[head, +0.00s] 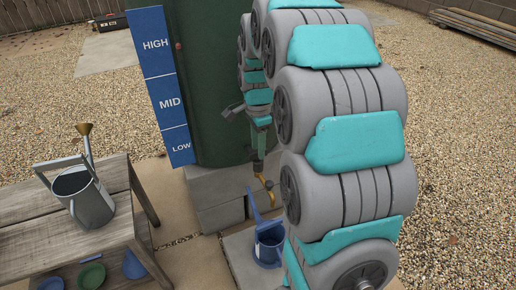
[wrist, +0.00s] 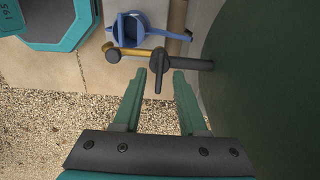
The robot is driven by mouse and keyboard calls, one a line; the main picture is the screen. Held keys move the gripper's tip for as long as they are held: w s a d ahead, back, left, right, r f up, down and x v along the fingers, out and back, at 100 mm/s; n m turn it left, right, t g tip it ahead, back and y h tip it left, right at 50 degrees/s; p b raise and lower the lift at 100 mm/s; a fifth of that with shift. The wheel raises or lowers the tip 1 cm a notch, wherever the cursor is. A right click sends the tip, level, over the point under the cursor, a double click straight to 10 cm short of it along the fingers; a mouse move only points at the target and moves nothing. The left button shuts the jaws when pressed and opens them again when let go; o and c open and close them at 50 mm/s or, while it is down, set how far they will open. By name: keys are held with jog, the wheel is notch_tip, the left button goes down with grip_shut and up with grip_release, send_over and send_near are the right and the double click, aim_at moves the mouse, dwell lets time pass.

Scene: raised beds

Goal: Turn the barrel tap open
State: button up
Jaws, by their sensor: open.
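The barrel tap shows in the wrist view with a brass spout (wrist: 135,53), a dark pipe from the barrel and a dark lever handle (wrist: 158,80). The handle points down the picture, crosswise to the pipe. My gripper (wrist: 160,74) is open, its two green fingers on either side of the handle with gaps visible. In the head view the brass tap (head: 267,185) is partly hidden by my arm. The green barrel (head: 205,80) stands on grey blocks. A blue watering can (head: 268,243) stands below the tap; it also shows in the wrist view (wrist: 128,28).
A wooden bench (head: 30,235) at the left bears a grey watering can (head: 92,205). Bowls sit on its lower shelf. A blue HIGH/MID/LOW board (head: 160,88) is at the barrel's left side. Open gravel (head: 455,130) lies to the right.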

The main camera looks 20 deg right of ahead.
jog(key=shift+f, duration=0.65)
grip_shut()
